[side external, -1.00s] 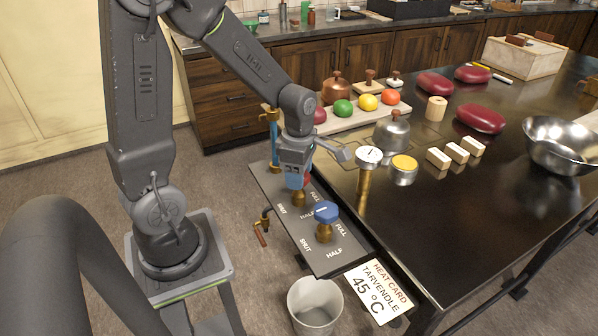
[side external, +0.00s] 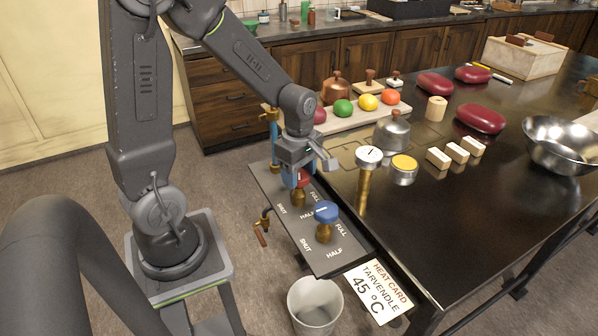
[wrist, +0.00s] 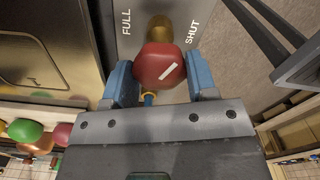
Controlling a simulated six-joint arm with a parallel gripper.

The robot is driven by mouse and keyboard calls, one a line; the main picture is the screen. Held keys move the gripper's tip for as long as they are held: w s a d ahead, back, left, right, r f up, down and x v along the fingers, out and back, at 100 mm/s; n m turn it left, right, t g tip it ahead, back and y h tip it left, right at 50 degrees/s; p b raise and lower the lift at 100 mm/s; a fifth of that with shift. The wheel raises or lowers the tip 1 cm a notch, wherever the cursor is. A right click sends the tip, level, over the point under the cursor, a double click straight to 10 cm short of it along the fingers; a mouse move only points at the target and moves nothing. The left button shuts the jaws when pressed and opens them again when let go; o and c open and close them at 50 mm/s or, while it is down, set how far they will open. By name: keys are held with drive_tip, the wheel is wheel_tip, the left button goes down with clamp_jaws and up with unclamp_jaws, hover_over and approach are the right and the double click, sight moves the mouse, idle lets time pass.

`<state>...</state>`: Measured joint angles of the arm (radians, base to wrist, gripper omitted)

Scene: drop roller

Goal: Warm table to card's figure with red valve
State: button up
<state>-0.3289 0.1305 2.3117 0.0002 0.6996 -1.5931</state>
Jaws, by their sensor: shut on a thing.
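The red valve (side external: 304,179) stands on a brass stem on the dark valve panel (side external: 283,216). In the wrist view its red knob (wrist: 160,64) has a white mark slanting between the FULL and SHUT labels. My gripper (side external: 297,180) is shut on the red knob, with a blue finger on each side in the wrist view (wrist: 160,82).
A blue valve (side external: 326,212) stands close by on the same panel. A yellow-topped tin (side external: 404,169), a metal cloche (side external: 392,132) and several pale blocks (side external: 457,152) are on the table. A bin (side external: 315,305) stands on the floor below the panel.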

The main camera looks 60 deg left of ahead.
sight(299, 174)
drive_tip(key=m, duration=1.2)
drive_tip(key=shift+m, duration=0.4)
idle(0.3)
drive_tip(key=o, duration=0.9)
wheel_tip(299, 174, up, 14)
idle(0.3)
